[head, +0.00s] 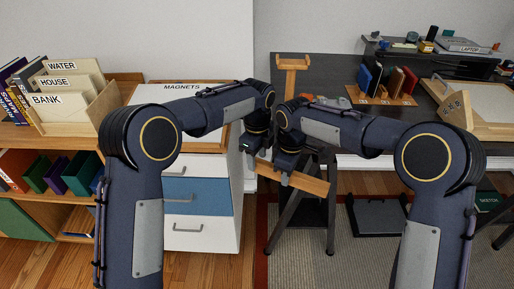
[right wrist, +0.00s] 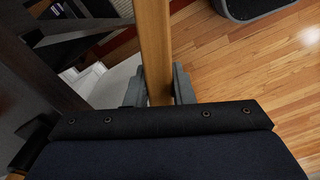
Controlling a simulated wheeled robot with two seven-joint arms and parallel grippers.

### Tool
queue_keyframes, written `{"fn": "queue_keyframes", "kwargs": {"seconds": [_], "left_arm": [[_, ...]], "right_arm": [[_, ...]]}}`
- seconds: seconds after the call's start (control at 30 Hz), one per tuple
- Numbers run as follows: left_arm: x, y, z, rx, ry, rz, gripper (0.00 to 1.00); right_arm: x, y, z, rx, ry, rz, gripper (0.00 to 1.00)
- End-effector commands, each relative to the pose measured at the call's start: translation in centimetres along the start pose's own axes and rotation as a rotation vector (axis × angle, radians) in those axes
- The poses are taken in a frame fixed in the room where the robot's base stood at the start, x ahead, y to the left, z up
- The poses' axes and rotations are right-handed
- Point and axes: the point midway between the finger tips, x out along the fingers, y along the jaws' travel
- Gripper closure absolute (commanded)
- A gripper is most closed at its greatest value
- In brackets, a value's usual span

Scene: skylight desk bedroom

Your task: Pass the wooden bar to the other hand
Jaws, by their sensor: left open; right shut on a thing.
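The wooden bar (head: 312,184) is held in the air between my two arms, sloping down to the right in the head view. My right gripper (head: 286,174) is shut on it, left of its middle. In the right wrist view the bar (right wrist: 154,45) runs up the picture between the fingers of my right gripper (right wrist: 161,90). My left gripper (head: 249,150) is open, just above and beside the bar's left end. Its fingertips are small and dark, so I cannot tell whether they touch the bar.
A white drawer unit with a blue drawer (head: 197,196) stands behind my left arm. A dark desk (head: 330,72) stands at the back right, with a book rack (head: 385,97) and a wooden tray (head: 480,125). Wooden shelves (head: 50,133) stand at left. Floor shows below the bar.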

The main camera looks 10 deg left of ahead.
Motion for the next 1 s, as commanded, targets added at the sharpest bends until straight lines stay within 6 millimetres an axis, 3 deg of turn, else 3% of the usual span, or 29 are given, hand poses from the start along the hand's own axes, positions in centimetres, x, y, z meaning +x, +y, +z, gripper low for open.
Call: {"fn": "queue_keyframes", "kwargs": {"seconds": [0.3,0.67,0.7,0.9,1.0], "left_arm": [[0.21,0.00,0.03,-0.001,0.000,0.000,0.54],[0.16,-0.06,0.02,-0.001,0.000,-0.003,1.00],[0.12,-0.08,0.01,-0.001,0.000,-0.004,1.00],[0.12,-0.06,-0.01,-0.001,0.001,-0.003,1.00],[0.13,-0.04,0.00,-0.001,0.001,-0.002,1.00]], "right_arm": [[-0.04,0.01,-0.01,0.000,0.001,0.000,1.00],[-0.03,-0.11,-0.07,-0.004,0.001,-0.002,1.00],[-0.04,-0.13,-0.09,-0.004,0.001,-0.002,0.76],[-0.03,-0.09,-0.07,-0.003,0.001,-0.001,0.52],[-0.01,-0.06,-0.04,-0.002,0.000,-0.001,0.52]]}}
